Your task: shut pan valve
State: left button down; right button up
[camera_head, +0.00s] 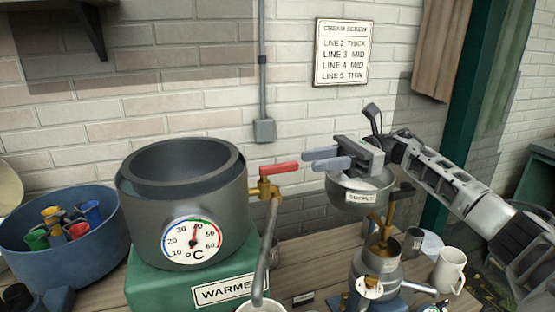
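A grey metal pan (188,190) with a round temperature dial (192,241) stands on a green base labelled WARMER (223,290). On the pan's right side is a brass valve (264,188). Its red lever (279,168) points right, roughly level, tilted slightly up. A grey spout pipe (268,250) runs down from the valve to a white vessel (262,306) at the bottom edge. My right gripper (316,160) comes in from the right, its two fingers slightly parted and empty. Its tips are just right of the lever's end, with a small gap in the picture.
A labelled metal bowl (357,197) stands below and behind my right gripper, above a brass and metal device (380,262). A blue tub (66,250) with coloured items is at the left. A white mug (449,270) stands at the right. A wall sign (342,52) hangs behind.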

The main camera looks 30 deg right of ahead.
aim_at(277, 164)
jog(key=p+x, duration=0.2)
jog(key=x, duration=0.6)
jog(key=shift+w+a+p, duration=0.1)
jog(key=shift+a+p, duration=0.2)
grip_shut()
